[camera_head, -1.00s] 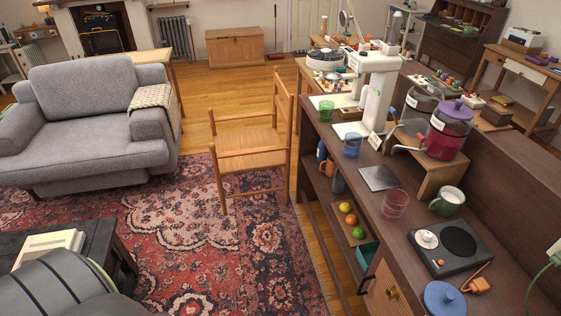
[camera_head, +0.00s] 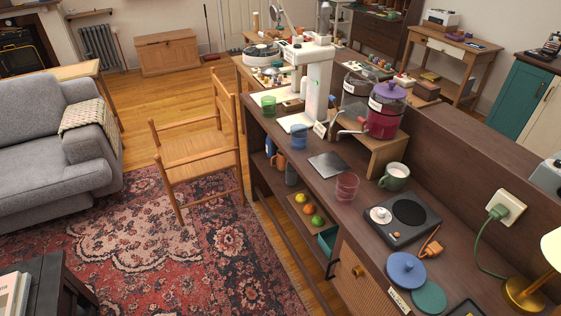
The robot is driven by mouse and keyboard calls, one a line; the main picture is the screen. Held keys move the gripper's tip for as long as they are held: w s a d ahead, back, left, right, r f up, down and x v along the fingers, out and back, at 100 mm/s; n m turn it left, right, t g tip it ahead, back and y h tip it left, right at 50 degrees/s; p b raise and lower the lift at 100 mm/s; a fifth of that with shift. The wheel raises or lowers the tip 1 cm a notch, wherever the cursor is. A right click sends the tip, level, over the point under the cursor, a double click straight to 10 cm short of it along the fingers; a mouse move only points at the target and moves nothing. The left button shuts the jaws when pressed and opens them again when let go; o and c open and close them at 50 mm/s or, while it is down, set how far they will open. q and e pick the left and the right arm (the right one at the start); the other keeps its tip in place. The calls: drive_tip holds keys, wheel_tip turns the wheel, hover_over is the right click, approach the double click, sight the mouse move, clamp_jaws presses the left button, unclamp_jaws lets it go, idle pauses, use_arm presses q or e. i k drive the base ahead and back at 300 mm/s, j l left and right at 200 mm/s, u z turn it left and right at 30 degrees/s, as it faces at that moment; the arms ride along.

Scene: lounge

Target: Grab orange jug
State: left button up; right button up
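A small orange vessel (camera_head: 278,162), which looks like the orange jug, stands on the lower shelf of the dark wooden sideboard (camera_head: 325,190), near its far end. It is partly hidden by the sideboard's top and is small in view. A grey vessel (camera_head: 291,174) stands just in front of it and a dark blue item (camera_head: 269,147) just behind it. Neither of my grippers is in view.
A wooden chair (camera_head: 190,150) stands on the patterned rug left of the sideboard, close to the shelf. A tray with fruit (camera_head: 298,212) sits nearer on that shelf. Glasses, a mug (camera_head: 395,177) and a hotplate (camera_head: 402,215) stand on top. Rug between is clear.

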sight(282, 160)
drive_tip(key=i+z, duration=0.1)
drive_tip(key=z, duration=0.25)
drive_tip(key=i+j+z, duration=0.1)
drive_tip(key=z, duration=0.25)
drive_tip(key=i+j+z, duration=0.3)
drive_tip(key=j, duration=0.35)
drive_tip(key=i+j+z, duration=0.15)
drive_tip(key=i+j, duration=0.15)
drive_tip(key=i+j+z, duration=0.15)
drive_tip(key=j, duration=0.3)
drive_tip(key=i+j+z, duration=0.1)
drive_tip(key=j, duration=0.3)
drive_tip(key=i+j, duration=0.15)
drive_tip(key=j, duration=0.2)
drive_tip(key=i+j, duration=0.15)
drive_tip(key=j, duration=0.2)
drive_tip(key=i+j, duration=0.15)
drive_tip(key=j, duration=0.2)
drive_tip(key=i+j, duration=0.1)
drive_tip(key=j, duration=0.25)
drive_tip(key=i+j, duration=0.15)
drive_tip(key=j, duration=0.2)
drive_tip(key=z, duration=0.05)
